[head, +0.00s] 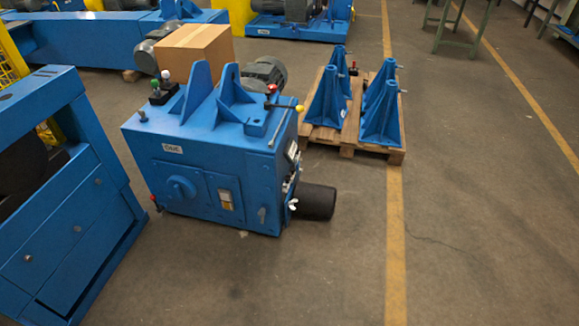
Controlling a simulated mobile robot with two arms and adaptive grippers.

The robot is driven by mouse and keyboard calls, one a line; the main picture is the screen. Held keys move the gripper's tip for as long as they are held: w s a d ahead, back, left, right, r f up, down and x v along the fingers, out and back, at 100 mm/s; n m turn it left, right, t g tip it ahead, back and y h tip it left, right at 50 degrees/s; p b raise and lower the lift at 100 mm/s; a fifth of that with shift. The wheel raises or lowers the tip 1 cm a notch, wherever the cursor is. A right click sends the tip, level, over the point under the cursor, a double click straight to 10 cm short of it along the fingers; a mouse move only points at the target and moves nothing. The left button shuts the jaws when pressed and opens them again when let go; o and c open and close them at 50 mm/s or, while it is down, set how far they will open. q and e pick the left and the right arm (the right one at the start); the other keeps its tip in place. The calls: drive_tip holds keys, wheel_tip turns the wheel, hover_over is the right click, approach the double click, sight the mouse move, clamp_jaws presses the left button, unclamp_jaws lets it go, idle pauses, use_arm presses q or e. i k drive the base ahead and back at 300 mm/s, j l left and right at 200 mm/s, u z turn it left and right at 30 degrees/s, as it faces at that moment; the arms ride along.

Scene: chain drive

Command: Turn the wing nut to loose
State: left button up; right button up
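A small pale winged piece (293,206), which looks like the wing nut, sits low on the right side of the blue machine (200,165). It is close to a black cylinder (318,202) that sticks out from that side. It is too small to tell how tight it is. Neither of my grippers is in view.
A pallet (395,154) with several blue stands is behind the machine to the right. A blue frame (55,235) stands at the left, with a narrow gap of floor beside the machine. A cardboard box (185,50) is behind it. The floor (470,230) in front and right is clear.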

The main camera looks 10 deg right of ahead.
sight(291, 203)
drive_tip(key=i+l+z, duration=0.1)
drive_tip(key=z, duration=1.2)
drive_tip(key=i, duration=4.2)
drive_tip(key=i+u, duration=0.15)
drive_tip(key=u, duration=0.25)
drive_tip(key=i+l+u, duration=0.15)
drive_tip(key=u, duration=0.25)
drive_tip(key=i+l+u, duration=0.15)
drive_tip(key=u, duration=0.2)
drive_tip(key=i+l+u, duration=0.1)
drive_tip(key=u, duration=0.3)
drive_tip(key=l, duration=0.1)
